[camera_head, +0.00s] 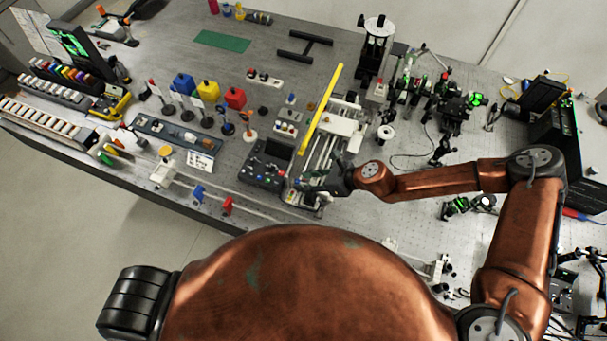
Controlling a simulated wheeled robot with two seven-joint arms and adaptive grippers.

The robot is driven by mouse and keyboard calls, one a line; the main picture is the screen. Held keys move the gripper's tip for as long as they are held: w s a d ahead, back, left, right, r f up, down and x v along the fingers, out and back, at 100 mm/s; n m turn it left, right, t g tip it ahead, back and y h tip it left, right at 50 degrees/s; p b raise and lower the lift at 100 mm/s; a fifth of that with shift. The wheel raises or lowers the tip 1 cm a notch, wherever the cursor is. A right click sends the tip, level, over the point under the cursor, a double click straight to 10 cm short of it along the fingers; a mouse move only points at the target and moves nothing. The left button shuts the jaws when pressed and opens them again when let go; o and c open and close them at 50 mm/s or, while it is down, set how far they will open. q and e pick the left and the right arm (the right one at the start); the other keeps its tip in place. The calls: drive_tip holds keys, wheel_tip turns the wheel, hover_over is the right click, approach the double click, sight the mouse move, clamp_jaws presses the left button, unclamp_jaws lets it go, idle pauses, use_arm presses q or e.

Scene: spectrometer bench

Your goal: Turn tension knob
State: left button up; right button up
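My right gripper (314,191) is dark and small in the head view. It is at the near end of a railed metal device (322,153), low over its front part. Small green and pale parts show around its fingertips. No tension knob can be told apart there; the gripper and clutter may hide it. Whether the fingers are open or shut on something is too small to tell. My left gripper is not in view.
A yellow bar (321,109) lies slantwise along the device. A dark control box (266,164) with small knobs stands just left of my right gripper. Optics mounts (432,95) crowd the right side. The grey bench (150,58) has free room near the green mat (222,41).

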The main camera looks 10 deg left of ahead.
sight(298, 181)
drive_tip(key=w+d, duration=0.1)
drive_tip(key=w+d+f+n+h, duration=0.1)
drive_tip(key=d, duration=0.1)
drive_tip(key=shift+d, duration=0.1)
drive_tip(key=shift+w+f+n, duration=0.15)
drive_tip(key=shift+n, duration=0.15)
drive_tip(key=x, duration=0.7)
drive_tip(key=shift+f+p, duration=0.1)
drive_tip(key=shift+p, duration=0.2)
drive_tip(key=shift+c, duration=0.4)
clamp_jaws()
